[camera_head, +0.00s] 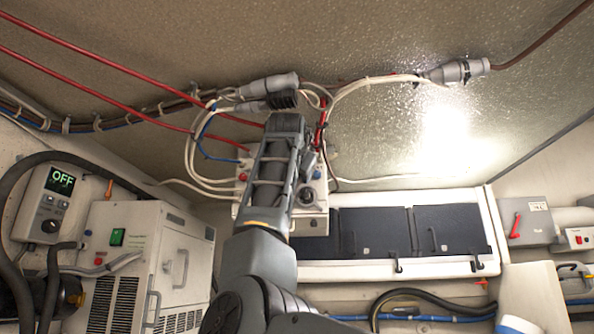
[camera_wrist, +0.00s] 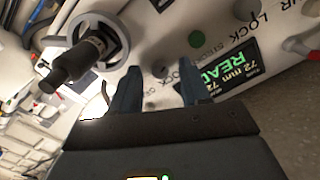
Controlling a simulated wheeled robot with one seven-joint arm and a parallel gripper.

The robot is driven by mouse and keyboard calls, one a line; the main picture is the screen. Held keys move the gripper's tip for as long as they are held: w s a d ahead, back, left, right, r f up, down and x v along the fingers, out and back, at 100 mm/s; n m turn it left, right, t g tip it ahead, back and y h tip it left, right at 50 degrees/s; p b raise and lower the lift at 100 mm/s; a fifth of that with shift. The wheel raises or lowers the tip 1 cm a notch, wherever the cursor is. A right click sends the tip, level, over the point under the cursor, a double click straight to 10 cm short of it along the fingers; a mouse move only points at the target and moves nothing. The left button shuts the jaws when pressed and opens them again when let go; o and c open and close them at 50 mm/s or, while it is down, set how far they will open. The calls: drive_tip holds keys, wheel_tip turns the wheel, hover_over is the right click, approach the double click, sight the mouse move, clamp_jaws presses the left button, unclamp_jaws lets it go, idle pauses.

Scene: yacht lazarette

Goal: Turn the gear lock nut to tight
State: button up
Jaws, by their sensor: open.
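In the wrist view my gripper (camera_wrist: 159,68) is open. Its two blue-grey fingers stand apart in front of a white panel (camera_wrist: 150,25), with nothing clearly held between them. The panel carries a grey handwheel with a black handle (camera_wrist: 76,62), left of the fingers. I cannot tell which part is the gear lock nut. In the head view my arm hides the gripper and most of the white control box (camera_head: 312,222).
A lit display (camera_wrist: 215,72) reads READY and 72 mm, close to the right finger. In the head view, cables (camera_head: 205,165) hang around my arm. A white cabinet (camera_head: 140,250) stands left, and dark-doored lockers (camera_head: 400,265) are behind.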

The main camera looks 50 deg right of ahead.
drive_tip(key=shift+c, duration=0.4)
clamp_jaws()
drive_tip(key=shift+r+m+p, duration=0.1)
drive_tip(key=shift+m+p, duration=0.2)
drive_tip(key=shift+p, duration=0.2)
drive_tip(key=m+p, duration=0.2)
drive_tip(key=m, duration=0.4)
drive_tip(key=m+p, duration=0.2)
drive_tip(key=m, duration=0.5)
drive_tip(key=m+p, duration=0.2)
drive_tip(key=m, duration=0.5)
drive_tip(key=shift+f, duration=0.25)
drive_tip(key=shift+m, duration=0.4)
drive_tip(key=shift+o, duration=0.4)
unclamp_jaws()
drive_tip(key=shift+r, duration=0.1)
